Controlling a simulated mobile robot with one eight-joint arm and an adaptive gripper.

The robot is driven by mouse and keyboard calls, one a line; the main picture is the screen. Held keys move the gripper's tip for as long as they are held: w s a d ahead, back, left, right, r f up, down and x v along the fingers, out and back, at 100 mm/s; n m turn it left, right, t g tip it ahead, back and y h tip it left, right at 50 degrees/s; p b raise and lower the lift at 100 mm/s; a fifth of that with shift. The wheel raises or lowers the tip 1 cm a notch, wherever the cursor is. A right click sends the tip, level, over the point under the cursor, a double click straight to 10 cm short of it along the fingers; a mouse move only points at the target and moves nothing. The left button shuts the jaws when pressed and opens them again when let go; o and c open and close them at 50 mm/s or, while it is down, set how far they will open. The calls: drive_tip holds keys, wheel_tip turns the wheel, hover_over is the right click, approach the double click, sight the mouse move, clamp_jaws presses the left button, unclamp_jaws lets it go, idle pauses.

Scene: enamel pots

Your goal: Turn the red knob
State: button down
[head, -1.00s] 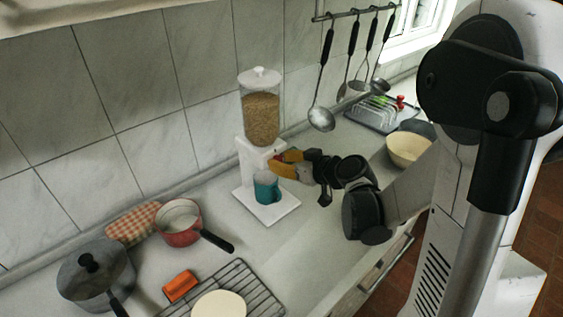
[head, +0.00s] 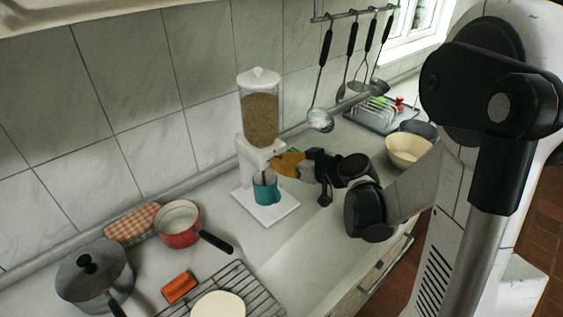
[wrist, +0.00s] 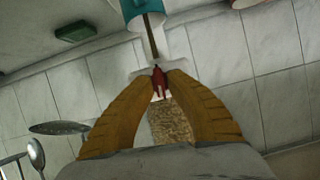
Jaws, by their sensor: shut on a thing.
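The red knob (wrist: 159,82) is between the tips of my gripper's two yellow-brown fingers (wrist: 161,78) in the wrist view. My gripper (head: 276,161) is shut on it at the front of the white dispenser (head: 246,160) in the head view, where the fingers mostly hide the knob. The dispenser's clear hopper (head: 260,118) holds brown grain under a white lid. A teal cup (head: 265,191) stands on the dispenser's base below the spout. A thin brown stream (wrist: 150,38) runs between the spout and the cup.
A red pan (head: 178,235), a grey lidded pot (head: 90,278), an orange block (head: 180,287) and a wire rack (head: 254,290) lie to the left and front. A cream bowl (head: 407,150) and a dish rack (head: 380,112) stand at the right. Ladles (head: 320,120) hang behind.

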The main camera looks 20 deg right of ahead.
drive_tip(key=m+y+b, duration=0.1)
drive_tip(key=m+b, duration=0.1)
drive_tip(key=shift+d+f+m+g+y, duration=0.1)
drive_tip(key=shift+f+m+g+y, duration=0.1)
drive_tip(key=shift+m+g+y, duration=0.15)
drive_tip(key=m+y+b, duration=0.2)
drive_tip(key=m, duration=0.1)
drive_tip(key=shift+w+f+b, duration=0.1)
drive_tip(key=shift+b, duration=0.2)
drive_tip(key=m+y+b, duration=0.2)
drive_tip(key=m+b, duration=0.1)
drive_tip(key=shift+f+m, duration=0.1)
drive_tip(key=shift+m, duration=0.25)
drive_tip(key=shift+m+t+y+b, duration=0.5)
drive_tip(key=shift+m+b, duration=0.4)
drive_tip(key=shift+m, duration=0.5)
drive_tip(key=shift+r, duration=0.2)
drive_tip(key=c, duration=1.5)
unclamp_jaws()
drive_tip(key=shift+w, duration=0.1)
